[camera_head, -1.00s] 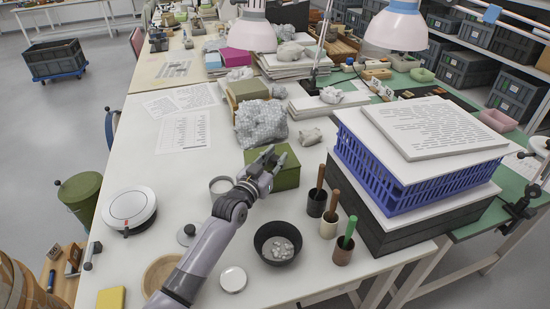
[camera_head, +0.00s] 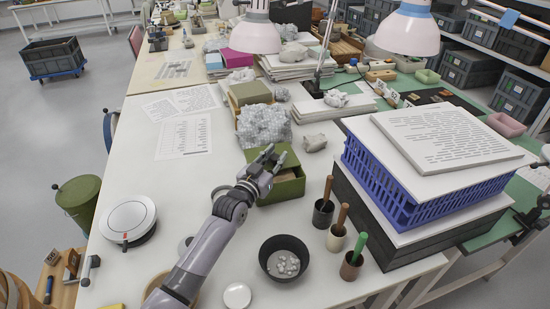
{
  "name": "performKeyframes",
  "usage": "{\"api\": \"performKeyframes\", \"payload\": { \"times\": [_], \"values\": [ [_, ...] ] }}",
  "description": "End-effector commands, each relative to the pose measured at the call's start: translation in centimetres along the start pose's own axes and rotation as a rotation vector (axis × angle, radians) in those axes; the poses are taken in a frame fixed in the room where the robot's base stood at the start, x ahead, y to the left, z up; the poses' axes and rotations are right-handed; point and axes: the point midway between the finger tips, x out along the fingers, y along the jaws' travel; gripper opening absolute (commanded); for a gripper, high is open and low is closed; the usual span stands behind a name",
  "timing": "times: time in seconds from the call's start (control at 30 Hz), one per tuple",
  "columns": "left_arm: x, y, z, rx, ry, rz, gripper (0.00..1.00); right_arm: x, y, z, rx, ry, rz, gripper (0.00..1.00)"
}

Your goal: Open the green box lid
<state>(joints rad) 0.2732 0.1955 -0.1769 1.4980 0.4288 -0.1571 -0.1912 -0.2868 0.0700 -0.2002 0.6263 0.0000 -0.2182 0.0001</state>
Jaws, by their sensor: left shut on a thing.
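The green box (camera_head: 288,190) stands on the white table in the middle of the view. Its green lid (camera_head: 290,157) shows at the top, behind my fingers, and a dark gap seems to show between the lid and the box front. My left gripper (camera_head: 266,160) reaches in from the lower left and is shut on the lid at the box's left side. The fingers and wrist hide the left part of the box and the exact contact. My right gripper is out of view.
A black bowl with sherds (camera_head: 283,257) and several tool cups (camera_head: 323,212) stand in front. A bubble-wrapped bundle (camera_head: 263,126) lies just behind the box. A blue crate (camera_head: 400,190) under boards stands right. Printed sheets (camera_head: 184,136) lie left; table around them is clear.

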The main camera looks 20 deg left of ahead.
Motion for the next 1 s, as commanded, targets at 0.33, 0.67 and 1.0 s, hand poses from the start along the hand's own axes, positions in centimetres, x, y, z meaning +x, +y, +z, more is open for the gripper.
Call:
{"api": "performKeyframes", "payload": {
  "times": [0.33, 0.67, 1.0],
  "values": [
    [-0.1, 0.0, 0.5, -0.002, -0.011, 0.001, 0.40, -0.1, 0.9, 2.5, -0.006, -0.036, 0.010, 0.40],
    [-0.1, 0.1, 0.5, -0.002, -0.010, 0.001, 0.46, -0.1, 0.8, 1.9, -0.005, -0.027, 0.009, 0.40],
    [-3.7, 0.1, 0.6, -0.001, -0.013, 0.001, 0.46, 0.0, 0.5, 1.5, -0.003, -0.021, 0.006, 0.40]
  ]
}}
